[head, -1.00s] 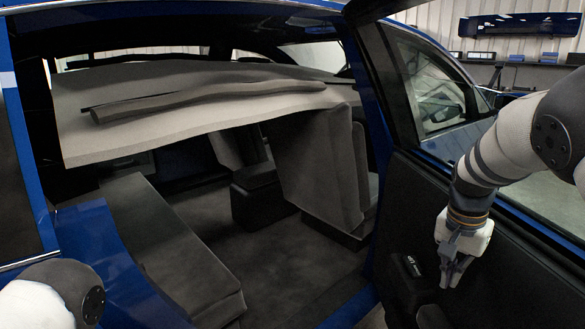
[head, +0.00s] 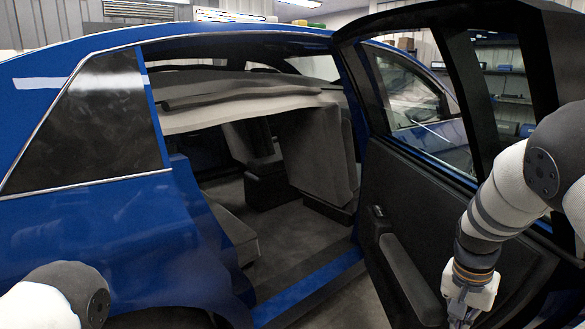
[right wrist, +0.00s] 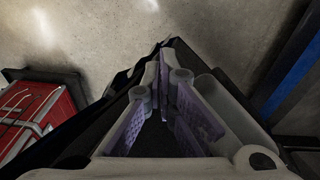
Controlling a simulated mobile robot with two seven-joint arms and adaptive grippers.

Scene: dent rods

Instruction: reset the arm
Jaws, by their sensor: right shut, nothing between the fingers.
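My right arm (head: 500,205) comes in from the right of the head view, bent at the elbow with the forearm hanging down. My right gripper (head: 459,321) points down in front of the open car door's inner panel, at the bottom edge of the view. In the right wrist view its fingers (right wrist: 165,55) are close together with nothing held between them. My left arm (head: 62,298) shows only as a white and dark joint at the bottom left of the head view. My left gripper is out of view.
A blue car (head: 90,245) stands with its rear door (head: 400,215) open, close to my right arm. Inside, a grey panel (head: 240,105) lies across the seat tops. A red tool chest (right wrist: 40,118) shows at left in the right wrist view. Concrete floor (right wrist: 215,35) is bare ahead.

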